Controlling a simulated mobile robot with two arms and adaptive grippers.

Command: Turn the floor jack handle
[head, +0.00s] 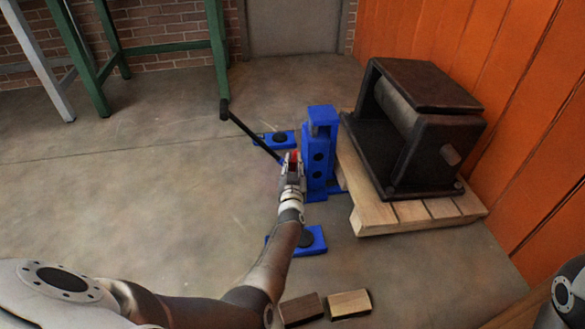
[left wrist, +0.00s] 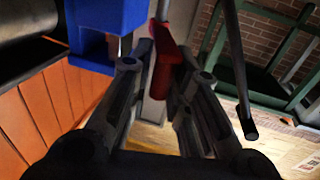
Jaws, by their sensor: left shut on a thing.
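The blue floor jack (head: 319,155) stands upright on the concrete floor, with blue feet spread at its base. A long black bar (head: 250,132) slants from the jack's side out to the upper left; it also shows at the right of the left wrist view (left wrist: 238,75). My left gripper (head: 292,160) is at the jack's left side, shut on a red handle part (left wrist: 164,72). In the head view only a little red (head: 294,155) shows at the fingertips. Where the red part joins the jack is hidden. My right gripper is out of view.
A heavy dark press-like block (head: 432,85) sits on a wooden pallet (head: 375,217) right of the jack, by an orange wall (head: 510,110). Two wooden blocks (head: 348,303) (head: 302,309) lie in front. A green-legged table (head: 165,47) stands behind. Floor to the left is clear.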

